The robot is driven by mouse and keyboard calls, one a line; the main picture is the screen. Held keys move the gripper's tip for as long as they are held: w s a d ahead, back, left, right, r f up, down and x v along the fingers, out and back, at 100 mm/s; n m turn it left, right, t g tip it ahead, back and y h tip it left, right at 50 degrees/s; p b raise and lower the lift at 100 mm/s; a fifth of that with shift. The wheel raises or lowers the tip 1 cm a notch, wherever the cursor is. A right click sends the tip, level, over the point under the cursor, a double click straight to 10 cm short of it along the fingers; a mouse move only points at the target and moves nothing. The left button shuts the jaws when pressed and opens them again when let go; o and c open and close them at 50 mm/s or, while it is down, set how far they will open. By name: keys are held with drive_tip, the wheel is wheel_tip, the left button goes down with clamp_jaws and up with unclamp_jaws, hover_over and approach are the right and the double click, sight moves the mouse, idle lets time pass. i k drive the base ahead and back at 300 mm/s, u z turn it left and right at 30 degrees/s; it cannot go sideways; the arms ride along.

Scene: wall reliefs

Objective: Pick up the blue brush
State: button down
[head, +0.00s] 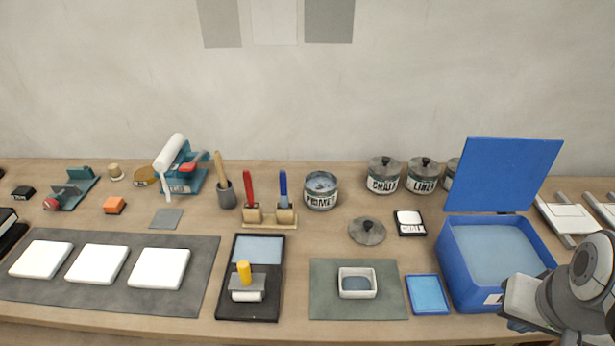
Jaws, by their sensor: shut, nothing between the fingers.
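The blue brush (283,188) stands upright, handle up, in the right slot of a small wooden holder (269,225) near the middle of the table. Its lower end is hidden by the holder. A red brush (248,188) stands beside it in the left slot. My gripper (512,318) is at the lower right, in front of the blue box, far to the right of the brush. It is shut and holds nothing; its fingertips are small and hard to make out.
A grey cup with a wooden handle (226,192) stands left of the holder, and a primer tin (321,190) right of it. A black tray with a yellow-handled roller (246,282) lies in front. The open blue box (452,265) and its raised lid (503,174) stand near my arm.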

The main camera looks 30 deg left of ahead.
sight(283, 205)
drive_tip(key=z, duration=0.35)
drive_tip(key=k, duration=1)
drive_tip(key=u, duration=1.75)
drive_tip(key=i, duration=0.65)
drive_tip(key=z, duration=0.05)
